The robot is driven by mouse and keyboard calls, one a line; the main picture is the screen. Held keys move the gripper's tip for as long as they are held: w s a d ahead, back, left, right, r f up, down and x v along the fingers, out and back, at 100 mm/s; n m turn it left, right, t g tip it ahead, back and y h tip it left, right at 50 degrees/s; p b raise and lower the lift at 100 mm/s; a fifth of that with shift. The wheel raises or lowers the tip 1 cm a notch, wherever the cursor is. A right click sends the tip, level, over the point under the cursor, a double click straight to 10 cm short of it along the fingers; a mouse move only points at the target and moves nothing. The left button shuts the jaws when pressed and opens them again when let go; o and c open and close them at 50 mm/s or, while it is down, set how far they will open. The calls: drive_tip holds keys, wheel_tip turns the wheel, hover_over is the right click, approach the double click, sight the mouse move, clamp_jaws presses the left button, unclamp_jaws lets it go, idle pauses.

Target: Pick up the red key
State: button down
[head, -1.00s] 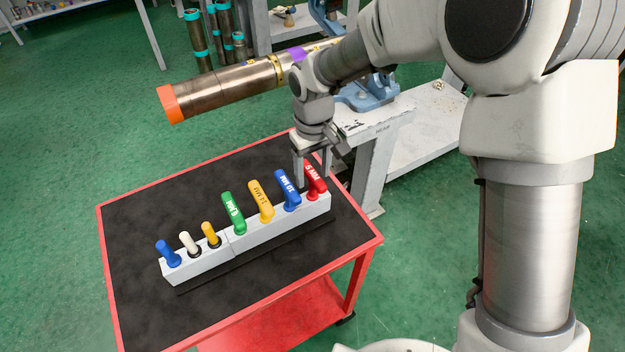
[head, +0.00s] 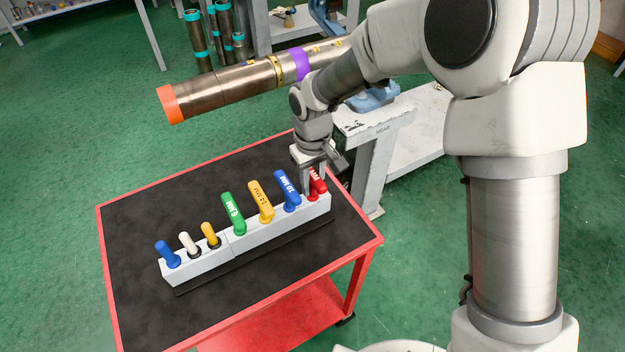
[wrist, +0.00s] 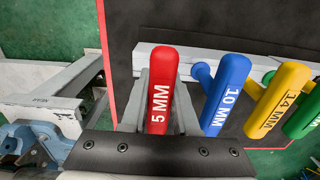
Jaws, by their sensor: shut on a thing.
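The red key (head: 317,186) has a thick red handle and stands in the right end of the grey key holder (head: 205,262) on the cart. In the wrist view the red key (wrist: 162,90) is marked "5 MM". My gripper (head: 314,188) is over it, with one finger on each side of the handle. In the wrist view my gripper (wrist: 160,105) is shut on the red handle. The key's lower end is hidden, and I cannot tell whether it still sits in its hole.
The blue 10 MM key (head: 287,190) stands close to the left of the red one. Beyond it are a yellow key (head: 260,200), a green key (head: 233,213) and several smaller ones. A large pipe (head: 240,82) in a vise lies behind the cart (head: 150,198).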

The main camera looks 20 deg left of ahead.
wheel_tip(320, 180, up, 10)
drive_tip(key=shift+r+p, duration=0.1)
drive_tip(key=shift+p, duration=0.3)
idle(0.3)
